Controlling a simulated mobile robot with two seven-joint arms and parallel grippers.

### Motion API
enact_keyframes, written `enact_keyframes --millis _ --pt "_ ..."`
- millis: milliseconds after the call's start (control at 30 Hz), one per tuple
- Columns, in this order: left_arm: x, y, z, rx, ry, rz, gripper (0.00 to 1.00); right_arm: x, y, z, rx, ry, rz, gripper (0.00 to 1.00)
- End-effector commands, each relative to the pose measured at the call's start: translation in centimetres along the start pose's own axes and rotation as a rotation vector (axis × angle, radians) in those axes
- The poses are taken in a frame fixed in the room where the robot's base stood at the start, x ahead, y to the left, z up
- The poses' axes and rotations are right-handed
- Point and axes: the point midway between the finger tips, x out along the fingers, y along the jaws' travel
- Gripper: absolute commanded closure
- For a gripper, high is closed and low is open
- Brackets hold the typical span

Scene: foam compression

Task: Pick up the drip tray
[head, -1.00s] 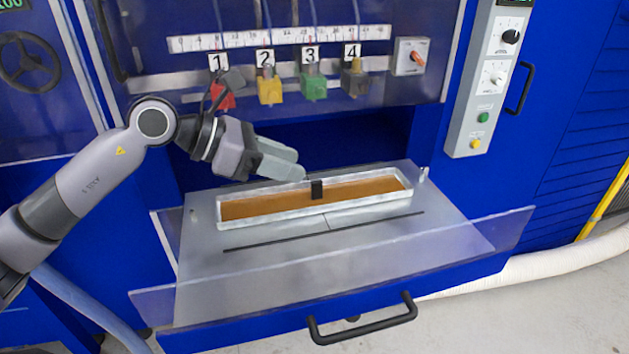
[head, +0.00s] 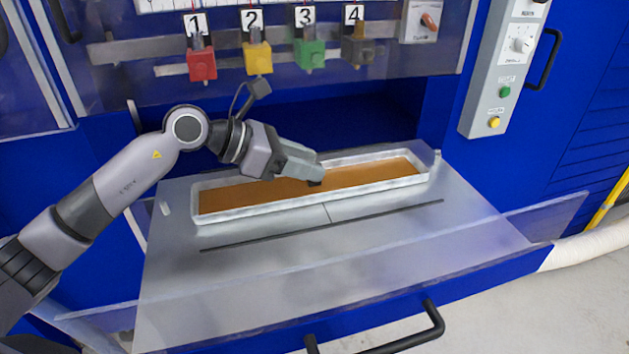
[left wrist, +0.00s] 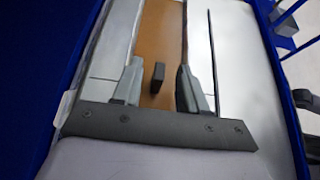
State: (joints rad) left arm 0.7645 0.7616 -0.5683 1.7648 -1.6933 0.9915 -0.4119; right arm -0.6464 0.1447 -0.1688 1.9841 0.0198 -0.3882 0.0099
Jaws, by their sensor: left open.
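The drip tray (head: 240,208) is a long, shallow, pale metal tray with a brown inside, lying on the open drawer's grey plate (head: 200,290). A small dark block, its handle (left wrist: 157,78), stands up at the tray's middle in the left wrist view. My left gripper (head: 316,174) is over the middle of the tray in the head view. In the left wrist view its two open fingers (left wrist: 157,88) stand on either side of the handle, with gaps on both sides. In the head view the fingers hide most of the handle. My right gripper is not in view.
Clear panels (head: 400,270) edge the drawer, and a black handle (head: 400,338) is on its front. A button panel (head: 505,75) is at right. Bare plate lies before the tray.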

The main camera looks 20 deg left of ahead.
Motion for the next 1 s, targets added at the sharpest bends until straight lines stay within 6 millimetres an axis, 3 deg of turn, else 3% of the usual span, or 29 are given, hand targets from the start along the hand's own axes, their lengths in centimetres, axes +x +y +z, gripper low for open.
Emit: enact_keyframes --millis 200,433,467,567,600,1000 --pt "2.1 0.0 0.1 0.000 -0.002 -0.001 0.57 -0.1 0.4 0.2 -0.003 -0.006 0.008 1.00" --pt "2.2 0.0 0.0 0.000 -0.001 0.001 0.57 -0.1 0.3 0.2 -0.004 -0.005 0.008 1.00" --pt "2.2 0.0 0.0 0.000 -0.001 0.001 0.64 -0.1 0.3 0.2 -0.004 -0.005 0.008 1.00" --pt "2.2 0.0 0.0 0.000 -0.001 0.000 0.96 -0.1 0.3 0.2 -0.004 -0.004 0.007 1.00" --pt "2.2 0.0 0.0 0.001 -0.001 0.000 1.00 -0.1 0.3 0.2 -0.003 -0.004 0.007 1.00" --pt "1.9 0.0 0.5 0.002 -0.004 0.001 1.00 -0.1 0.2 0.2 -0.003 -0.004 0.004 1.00"
